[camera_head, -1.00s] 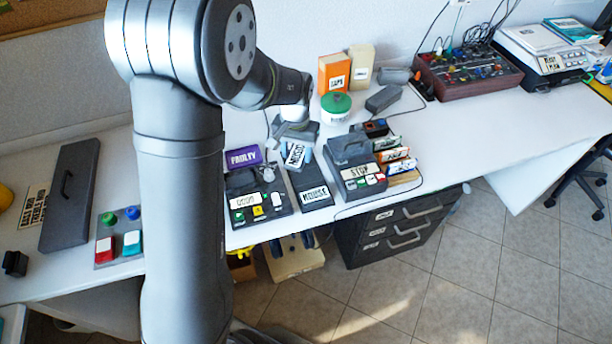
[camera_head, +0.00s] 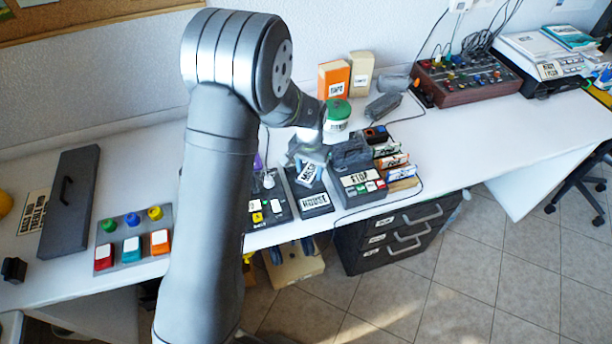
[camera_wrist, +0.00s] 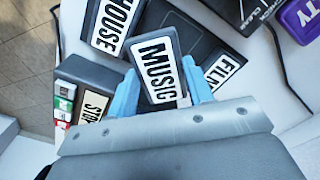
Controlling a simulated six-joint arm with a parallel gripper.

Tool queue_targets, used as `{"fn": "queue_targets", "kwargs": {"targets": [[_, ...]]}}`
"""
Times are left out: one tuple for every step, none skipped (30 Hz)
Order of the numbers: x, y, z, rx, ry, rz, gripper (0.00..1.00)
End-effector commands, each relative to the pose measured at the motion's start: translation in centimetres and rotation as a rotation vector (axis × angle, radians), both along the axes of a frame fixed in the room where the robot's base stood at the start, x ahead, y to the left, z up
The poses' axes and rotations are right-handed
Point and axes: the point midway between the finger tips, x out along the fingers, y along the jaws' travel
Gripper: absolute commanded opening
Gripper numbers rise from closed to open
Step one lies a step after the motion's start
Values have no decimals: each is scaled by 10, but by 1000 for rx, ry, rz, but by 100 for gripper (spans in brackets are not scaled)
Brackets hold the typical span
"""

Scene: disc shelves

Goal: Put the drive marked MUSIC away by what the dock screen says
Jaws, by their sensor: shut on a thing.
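My gripper (camera_wrist: 161,88) has light blue fingers shut on the dark drive marked MUSIC (camera_wrist: 158,65), one finger on each side. The drive's white label faces the wrist camera. In the head view the MUSIC drive (camera_head: 309,174) is close to the dark HOUSE box (camera_head: 313,201); I cannot tell whether they touch. The HOUSE box also shows in the wrist view (camera_wrist: 114,24). A FILM label (camera_wrist: 221,74) shows right of the drive. A box marked STOP (camera_head: 361,178), with small coloured marks, stands right of HOUSE. I cannot make out which surface is the dock screen.
Upright labelled drives (camera_head: 392,160) stand right of STOP. A green-lidded tub (camera_head: 337,110) and orange box (camera_head: 334,80) are behind. A button panel (camera_head: 132,240) lies left of my arm. A purple FAULTY box (camera_wrist: 298,18) is at the wrist view's upper right.

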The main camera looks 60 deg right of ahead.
Motion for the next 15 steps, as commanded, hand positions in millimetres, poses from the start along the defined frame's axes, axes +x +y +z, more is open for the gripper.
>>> {"fn": "queue_targets", "kwargs": {"targets": [[7,-2,-4,0,0,3,20],[9,-3,-6,0,0,2,20],[11,-4,-7,0,0,1,20],[13,-4,-8,-1,0,1,20],[14,-5,-9,0,0,0,20],[14,-5,-11,0,0,0,20],[14,-5,-13,0,0,0,20],[14,-4,-16,1,0,0,20],[14,-4,-21,2,0,-1,20],[14,-4,-25,3,1,-1,20],[14,-4,-30,3,1,0,20],[14,-4,-37,3,1,0,20],[14,-4,-41,3,1,0,20],[14,-4,-45,3,1,0,20],[14,-4,-48,1,0,0,20]]}}
